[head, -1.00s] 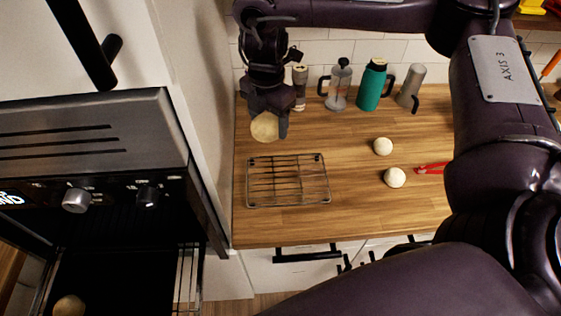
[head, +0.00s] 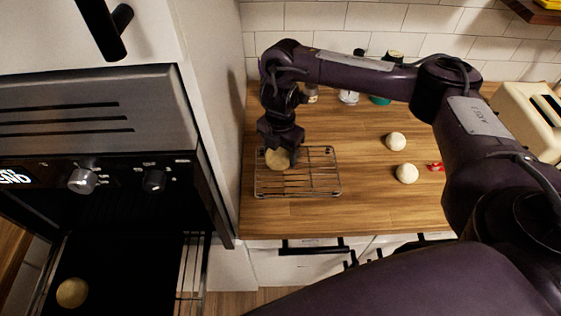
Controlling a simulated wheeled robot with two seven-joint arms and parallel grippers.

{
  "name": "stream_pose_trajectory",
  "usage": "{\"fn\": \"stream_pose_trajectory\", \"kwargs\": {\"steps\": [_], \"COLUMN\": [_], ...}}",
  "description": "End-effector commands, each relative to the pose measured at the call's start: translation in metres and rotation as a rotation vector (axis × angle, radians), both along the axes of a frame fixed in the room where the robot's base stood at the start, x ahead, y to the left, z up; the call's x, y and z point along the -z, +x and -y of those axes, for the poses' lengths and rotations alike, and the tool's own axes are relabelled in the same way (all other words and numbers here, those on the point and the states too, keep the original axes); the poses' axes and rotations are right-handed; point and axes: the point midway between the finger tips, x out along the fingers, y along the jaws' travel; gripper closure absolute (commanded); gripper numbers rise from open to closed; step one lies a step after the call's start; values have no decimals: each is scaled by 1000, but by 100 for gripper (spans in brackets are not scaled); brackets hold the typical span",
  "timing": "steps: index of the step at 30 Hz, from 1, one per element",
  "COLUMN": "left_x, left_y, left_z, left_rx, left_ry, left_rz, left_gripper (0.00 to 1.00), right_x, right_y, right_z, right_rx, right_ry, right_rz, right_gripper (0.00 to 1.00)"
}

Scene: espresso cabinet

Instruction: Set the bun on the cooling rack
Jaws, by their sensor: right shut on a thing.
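The wire cooling rack (head: 312,180) lies on the wooden counter, to the right of the oven. My right gripper (head: 279,150) points down over the rack's back left part and is shut on a pale round bun (head: 277,159). The bun is at the rack; I cannot tell whether it touches the wires. Part of the bun and the rack's back left corner are hidden by the gripper. My left gripper is not in view.
Another bun (head: 72,293) is in the open oven (head: 120,265). A cream toaster (head: 530,115) stands at right.

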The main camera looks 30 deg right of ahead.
Motion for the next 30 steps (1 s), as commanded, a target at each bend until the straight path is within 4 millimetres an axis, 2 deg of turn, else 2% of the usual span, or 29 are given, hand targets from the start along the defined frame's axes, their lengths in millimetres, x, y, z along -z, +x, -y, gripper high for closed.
{"fn": "stream_pose_trajectory", "kwargs": {"steps": [8, 21, 22, 27, 30], "left_x": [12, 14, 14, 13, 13], "left_y": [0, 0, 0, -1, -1], "left_z": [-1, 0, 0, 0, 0], "left_rx": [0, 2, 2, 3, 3], "left_ry": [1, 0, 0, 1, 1], "left_rz": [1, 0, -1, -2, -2], "left_gripper": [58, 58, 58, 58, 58], "right_x": [37, 43, 43, 42, 42], "right_y": [-1, 0, 0, 0, 0], "right_z": [-1, 0, 0, 0, 0], "right_rx": [0, 1, 1, 0, 0], "right_ry": [1, 0, 0, 0, 0], "right_rz": [-3, 0, 0, 0, 0], "right_gripper": [61, 61, 37, 17, 17]}}
